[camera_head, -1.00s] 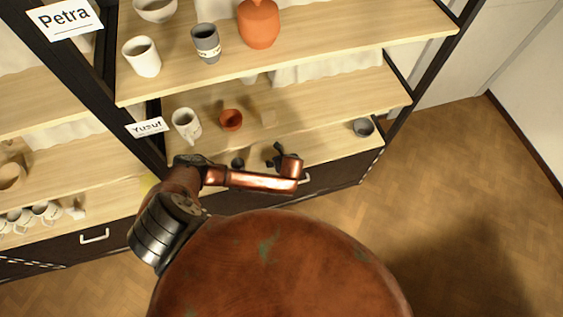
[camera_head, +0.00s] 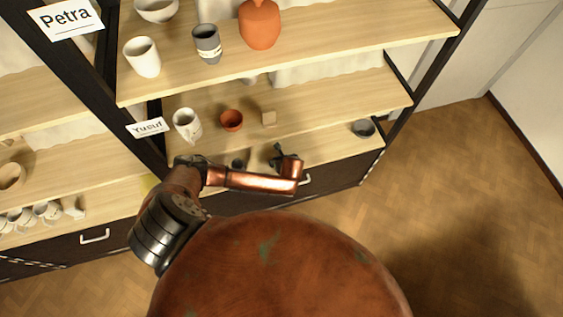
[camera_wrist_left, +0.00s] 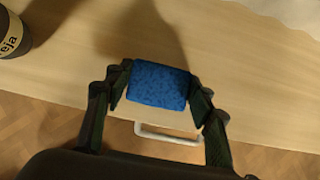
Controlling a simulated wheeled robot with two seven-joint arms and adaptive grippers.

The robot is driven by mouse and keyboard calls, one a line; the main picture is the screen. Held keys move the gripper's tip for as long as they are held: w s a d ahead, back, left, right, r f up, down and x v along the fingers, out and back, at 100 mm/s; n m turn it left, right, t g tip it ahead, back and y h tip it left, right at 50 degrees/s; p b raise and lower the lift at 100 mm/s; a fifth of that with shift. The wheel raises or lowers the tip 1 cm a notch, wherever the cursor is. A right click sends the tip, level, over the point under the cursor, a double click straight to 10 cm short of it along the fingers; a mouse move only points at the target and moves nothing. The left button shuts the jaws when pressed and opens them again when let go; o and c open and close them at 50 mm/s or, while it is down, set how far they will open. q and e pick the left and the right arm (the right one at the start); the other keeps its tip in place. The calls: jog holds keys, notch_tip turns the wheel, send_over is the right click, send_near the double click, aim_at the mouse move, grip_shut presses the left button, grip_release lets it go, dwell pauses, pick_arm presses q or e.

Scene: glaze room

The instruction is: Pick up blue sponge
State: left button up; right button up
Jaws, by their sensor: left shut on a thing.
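The blue sponge (camera_wrist_left: 158,85) is in the left wrist view, a speckled blue block between the two dark fingers. My left gripper (camera_wrist_left: 159,88) is shut on it, with a finger against each side. The sponge is over the pale wooden shelf near its front edge; I cannot tell whether it still touches the board. In the head view my left gripper (camera_head: 281,157) is at the lower shelf, and the sponge is hidden there. My right gripper is not in view.
On the middle shelf are a white mug (camera_head: 187,125), a small terracotta pot (camera_head: 231,120) and a beige block (camera_head: 269,118). A grey bowl (camera_head: 363,128) stands on the lower shelf at right. A dark labelled cup (camera_wrist_left: 12,32) is left of the sponge. Open floor lies right.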

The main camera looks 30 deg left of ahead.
pick_arm(q)
jog(key=shift+r, duration=0.55)
jog(key=p+v, duration=0.1)
jog(key=v, duration=0.1)
jog(key=shift+r, duration=0.45)
jog(key=s+d+p, duration=0.1)
jog(key=s+d, duration=1)
jog(key=d, duration=0.2)
jog(key=shift+p, duration=0.4)
jog(key=shift+f, duration=0.1)
